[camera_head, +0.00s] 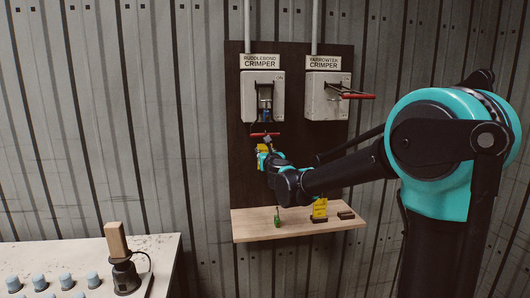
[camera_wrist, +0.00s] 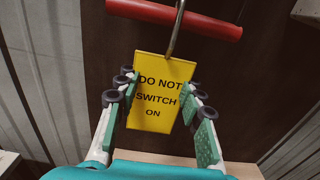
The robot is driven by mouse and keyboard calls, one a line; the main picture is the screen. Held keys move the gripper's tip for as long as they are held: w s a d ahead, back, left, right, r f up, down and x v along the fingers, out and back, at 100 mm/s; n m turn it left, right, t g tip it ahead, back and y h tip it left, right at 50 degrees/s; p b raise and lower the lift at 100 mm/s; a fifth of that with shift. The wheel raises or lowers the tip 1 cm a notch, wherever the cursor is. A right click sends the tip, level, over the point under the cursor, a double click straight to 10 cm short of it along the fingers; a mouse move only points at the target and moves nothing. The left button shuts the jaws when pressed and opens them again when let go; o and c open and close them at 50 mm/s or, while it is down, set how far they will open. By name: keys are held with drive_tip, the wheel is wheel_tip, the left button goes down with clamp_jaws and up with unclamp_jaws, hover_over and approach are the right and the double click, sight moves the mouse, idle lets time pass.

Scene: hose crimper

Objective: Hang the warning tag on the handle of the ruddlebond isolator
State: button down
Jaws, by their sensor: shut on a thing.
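The ruddlebond isolator (camera_head: 263,97) is the left grey box on the dark board, under its name sign. Its handle's red bar (camera_head: 265,134) sits low, below the box. It crosses the top of the wrist view (camera_wrist: 200,21). My gripper (camera_wrist: 157,90) is shut on the yellow warning tag (camera_wrist: 160,110), which reads "DO NOT SWITCH ON". The tag's metal hook (camera_wrist: 175,40) rises across the red bar; its upper end is out of the wrist view. I cannot tell whether it loops over the bar. In the head view, the tag (camera_head: 262,148) is just below the bar.
The right box, labelled Yarrowtek crimper (camera_head: 322,97), has a red handle (camera_head: 357,96) sticking out rightward. Below, a wooden shelf (camera_head: 255,229) carries a green item (camera_head: 277,219), another yellow tag (camera_head: 320,207) and a dark block (camera_head: 345,215). A table (camera_head: 165,255) stands lower left.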

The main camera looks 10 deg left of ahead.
drive_tip(key=c, duration=0.9)
unclamp_jaws()
drive_tip(key=v, duration=1.1)
drive_tip(key=s+d+f+n+g+y, duration=0.1)
drive_tip(key=s+d+f+n+g, duration=0.4)
drive_tip(key=f+n, duration=0.55)
drive_tip(key=s+d+f+n+g+y, duration=0.15)
drive_tip(key=s+f+n, duration=0.5)
drive_tip(key=n, duration=0.65)
drive_tip(key=s+d+f+n+g+h, duration=0.2)
drive_tip(key=s+d+f+n, duration=0.1)
drive_tip(key=s+d+f, duration=0.2)
drive_tip(key=s+d+f+n+g+h, duration=0.2)
drive_tip(key=s+d+f+n+h, duration=0.1)
drive_tip(key=s+d+f, duration=0.2)
drive_tip(key=s+d+f+n+g+h, duration=0.2)
drive_tip(key=s+d+f+n, duration=0.1)
drive_tip(key=s+d+f, duration=0.3)
drive_tip(key=shift+d+f+g+h, duration=0.2)
drive_tip(key=shift+d+f, duration=0.35)
drive_tip(key=shift+d, duration=0.35)
drive_tip(key=shift+d+f+g+h, duration=0.15)
drive_tip(key=shift+d+f, duration=0.35)
drive_tip(key=shift+d, duration=0.4)
